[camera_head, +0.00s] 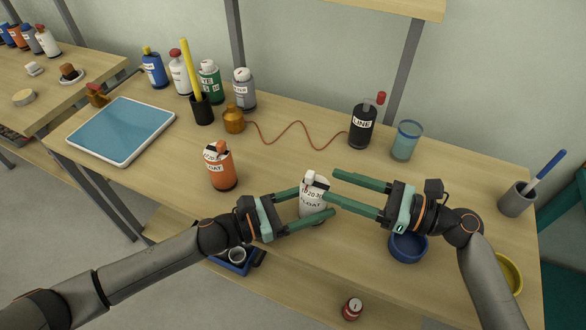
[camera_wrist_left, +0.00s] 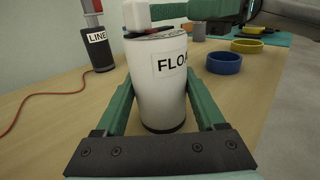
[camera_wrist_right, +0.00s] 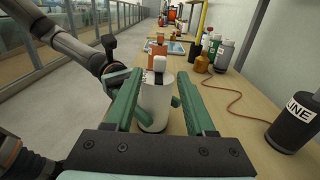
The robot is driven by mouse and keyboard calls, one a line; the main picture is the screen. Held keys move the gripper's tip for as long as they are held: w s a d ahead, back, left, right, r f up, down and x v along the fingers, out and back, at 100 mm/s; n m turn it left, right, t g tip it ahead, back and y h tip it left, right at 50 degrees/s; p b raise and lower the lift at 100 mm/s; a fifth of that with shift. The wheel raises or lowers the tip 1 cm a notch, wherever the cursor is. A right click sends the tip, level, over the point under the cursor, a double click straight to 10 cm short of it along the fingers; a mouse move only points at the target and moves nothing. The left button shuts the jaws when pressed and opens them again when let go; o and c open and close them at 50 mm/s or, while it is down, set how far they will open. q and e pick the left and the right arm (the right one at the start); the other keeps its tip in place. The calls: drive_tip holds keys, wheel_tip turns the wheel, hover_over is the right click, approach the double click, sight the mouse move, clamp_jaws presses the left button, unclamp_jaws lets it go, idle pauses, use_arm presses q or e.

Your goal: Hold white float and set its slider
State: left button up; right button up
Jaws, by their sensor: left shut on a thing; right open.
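The white float (camera_head: 312,208) stands upright on the bench near its front edge, labelled FLOAT, with a white slider knob (camera_head: 309,178) and a dial scale on top. It fills the middle of the left wrist view (camera_wrist_left: 160,85). My left gripper (camera_head: 317,202) is shut on the float's body from the left, one green finger on each side. My right gripper (camera_head: 334,185) is open, its fingertips near the float's top on the right.
An orange float (camera_head: 221,170) stands to the left. The black LINE bottle (camera_head: 362,128) stands behind, with a brown cord running to an amber flask (camera_head: 233,119). A blue bowl (camera_head: 408,247) sits under my right gripper. A blue-topped tray (camera_head: 122,130) lies far left.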

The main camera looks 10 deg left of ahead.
sight(306, 175)
drive_tip(key=x, duration=1)
drive_tip(key=shift+d, duration=0.1)
clamp_jaws()
idle(1.1)
